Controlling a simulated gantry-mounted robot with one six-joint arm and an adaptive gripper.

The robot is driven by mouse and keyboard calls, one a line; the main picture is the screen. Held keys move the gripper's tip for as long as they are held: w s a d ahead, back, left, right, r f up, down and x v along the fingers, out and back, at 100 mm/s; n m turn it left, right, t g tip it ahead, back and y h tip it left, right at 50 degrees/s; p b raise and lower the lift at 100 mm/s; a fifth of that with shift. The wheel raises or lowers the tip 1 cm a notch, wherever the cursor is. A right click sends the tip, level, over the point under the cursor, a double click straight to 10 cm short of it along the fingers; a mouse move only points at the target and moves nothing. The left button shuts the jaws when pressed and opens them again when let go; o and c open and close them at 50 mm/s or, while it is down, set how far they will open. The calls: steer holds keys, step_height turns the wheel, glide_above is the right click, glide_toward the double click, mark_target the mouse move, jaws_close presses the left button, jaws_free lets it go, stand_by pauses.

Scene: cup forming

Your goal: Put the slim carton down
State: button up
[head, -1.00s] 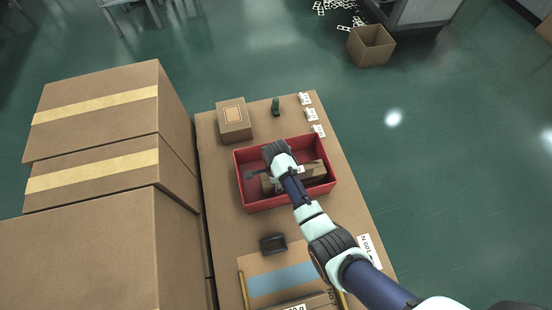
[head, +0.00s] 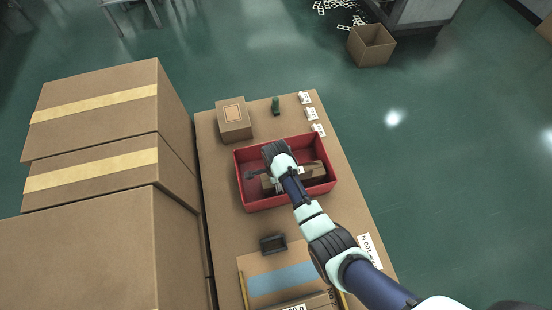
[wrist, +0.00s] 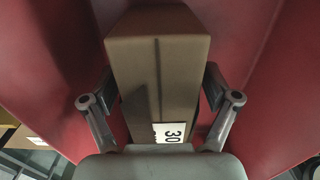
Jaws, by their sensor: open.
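The slim carton (head: 314,170) is brown and lies inside the red bin (head: 244,191). In the wrist view the slim carton (wrist: 158,75) runs between the fingers of my gripper (wrist: 160,100), with a white label marked 30 near its lower end. The fingers are open, one on each side of the carton, with a narrow gap visible at least on the left. In the head view my gripper (head: 268,176) is down inside the bin, and my arm hides part of the carton. Red bin walls (wrist: 255,50) rise on both sides in the wrist view.
A small brown box (head: 234,120) and a dark green object (head: 276,106) stand behind the bin. A black tray-like item (head: 273,244) lies in front. Large stacked cartons (head: 95,170) rise on the left. White tags (head: 311,114) line the table's right edge.

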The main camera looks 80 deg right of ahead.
step_height(320, 180, up, 11)
steer(key=p, duration=0.5)
steer(key=shift+r, duration=0.2)
steer(key=w+a+r+n+t+h, duration=0.3)
steer(key=w+a+r+n+t, duration=0.3)
steer(key=w+a+r+n, duration=1.05)
steer(key=a+r+n+t+y, duration=0.3)
steer(key=a+r+n+t, duration=0.3)
steer(key=a+r+n, duration=0.8)
steer(key=a+r, duration=0.1)
steer(key=a, duration=0.4)
steer(key=shift+s+r+t, duration=0.3)
steer(key=shift+r+t, duration=0.05)
steer(key=shift+t, duration=0.05)
